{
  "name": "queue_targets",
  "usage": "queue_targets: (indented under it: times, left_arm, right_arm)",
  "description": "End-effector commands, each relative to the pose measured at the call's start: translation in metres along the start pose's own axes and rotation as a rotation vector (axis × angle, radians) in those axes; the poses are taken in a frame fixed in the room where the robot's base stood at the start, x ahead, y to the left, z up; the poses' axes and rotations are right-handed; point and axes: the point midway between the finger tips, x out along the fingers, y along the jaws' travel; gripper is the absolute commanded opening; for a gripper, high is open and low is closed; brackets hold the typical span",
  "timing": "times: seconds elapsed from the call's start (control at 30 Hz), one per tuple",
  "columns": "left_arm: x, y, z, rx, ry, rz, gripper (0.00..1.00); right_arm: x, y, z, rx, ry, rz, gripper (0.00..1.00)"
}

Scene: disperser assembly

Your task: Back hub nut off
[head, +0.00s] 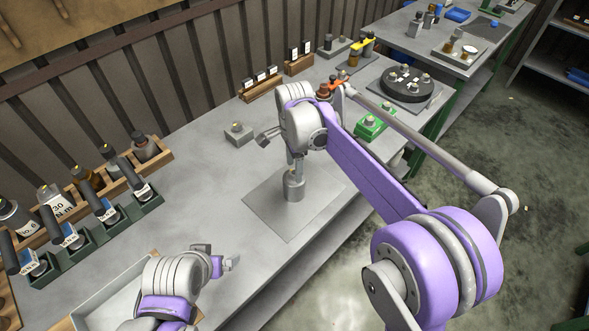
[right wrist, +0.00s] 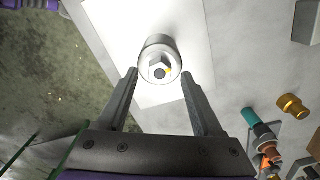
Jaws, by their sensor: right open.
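The hub (head: 293,187) is a grey metal cylinder standing upright on a flat grey plate (head: 265,213) in the middle of the bench. In the right wrist view the hub (right wrist: 154,46) shows nearly end-on, with a pale hex nut (right wrist: 160,66) on its near end. My right gripper (right wrist: 159,75) is open, its two fingers either side of the nut in that view, with gaps to both. In the head view my right wrist is above the hub and partly hides its top. My left gripper (head: 217,260) is low at the front left, away from the hub; its jaw state is unclear.
A small grey block (head: 238,133) lies behind the plate. Racks of bottles and dark-handled tools (head: 95,228) line the left. A pale tray (head: 105,295) is near the left arm.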

Motion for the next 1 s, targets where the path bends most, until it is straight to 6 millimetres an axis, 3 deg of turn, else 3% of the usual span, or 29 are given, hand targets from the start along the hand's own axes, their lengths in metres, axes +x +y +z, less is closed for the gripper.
queue_targets:
  times: [0.2, 0.47, 0.83, 1.0]
  left_arm:
    - [0.001, 0.000, 0.001, 0.000, 0.000, 0.000, 1.00]
    - [0.000, 0.000, 0.001, 0.000, 0.000, 0.000, 1.00]
    - [0.001, 0.000, 0.001, 0.000, 0.000, 0.000, 1.00]
    - [0.001, 0.000, 0.001, 0.000, 0.000, 0.000, 1.00]
  right_arm:
    - [0.016, 0.000, 0.000, 0.000, 0.000, 0.000, 0.68]
    - [0.017, 0.000, 0.000, -0.001, 0.000, 0.000, 0.68]
    - [0.017, 0.000, 0.000, -0.001, 0.000, 0.000, 0.03]
    - [0.017, 0.000, 0.000, -0.001, 0.000, 0.000, 0.00]
